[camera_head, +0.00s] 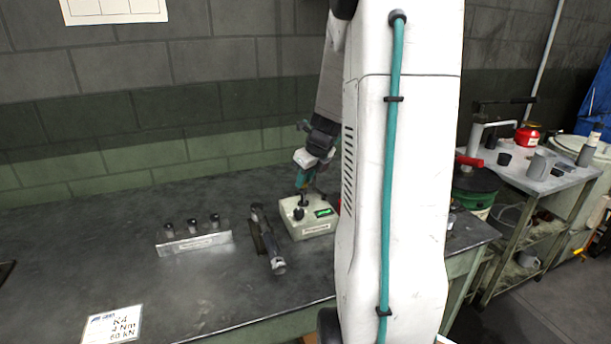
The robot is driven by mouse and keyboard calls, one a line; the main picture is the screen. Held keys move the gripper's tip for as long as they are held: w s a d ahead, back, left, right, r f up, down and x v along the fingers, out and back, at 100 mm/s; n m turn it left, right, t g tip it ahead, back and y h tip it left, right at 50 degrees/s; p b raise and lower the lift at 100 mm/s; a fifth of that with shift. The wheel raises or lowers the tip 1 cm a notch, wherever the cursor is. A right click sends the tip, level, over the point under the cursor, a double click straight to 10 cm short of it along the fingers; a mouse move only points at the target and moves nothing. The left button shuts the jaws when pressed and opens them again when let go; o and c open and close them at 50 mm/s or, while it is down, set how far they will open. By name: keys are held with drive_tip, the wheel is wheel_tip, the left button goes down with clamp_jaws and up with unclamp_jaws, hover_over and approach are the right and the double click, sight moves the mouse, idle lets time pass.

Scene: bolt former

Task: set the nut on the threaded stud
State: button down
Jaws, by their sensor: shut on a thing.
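My gripper (305,179) points down over a pale box with a lit green display (300,229), at the back of the dark bench. Its teal fingers are shut on a small dark thing (304,198), just above the box top. This thing is too small to name for sure as the nut, and I cannot tell whether it touches the box. A dark round knob or post (298,213) stands on the box's left side. I cannot make out a threaded stud for sure. My own white arm hides the bench to the right of the box.
A metal rack (195,243) with several dark-topped pieces stands left of the box. A dark cylindrical tool (266,238) lies between them. A printed card (112,326) lies at the front left. A cluttered side cart (540,178) stands at right.

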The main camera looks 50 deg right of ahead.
drive_tip(key=shift+f, duration=0.45)
drive_tip(key=c, duration=1.2)
unclamp_jaws()
drive_tip(key=shift+r, duration=0.1)
drive_tip(key=v, duration=0.7)
drive_tip(key=shift+s+r, duration=0.15)
drive_tip(key=shift+r, duration=0.15)
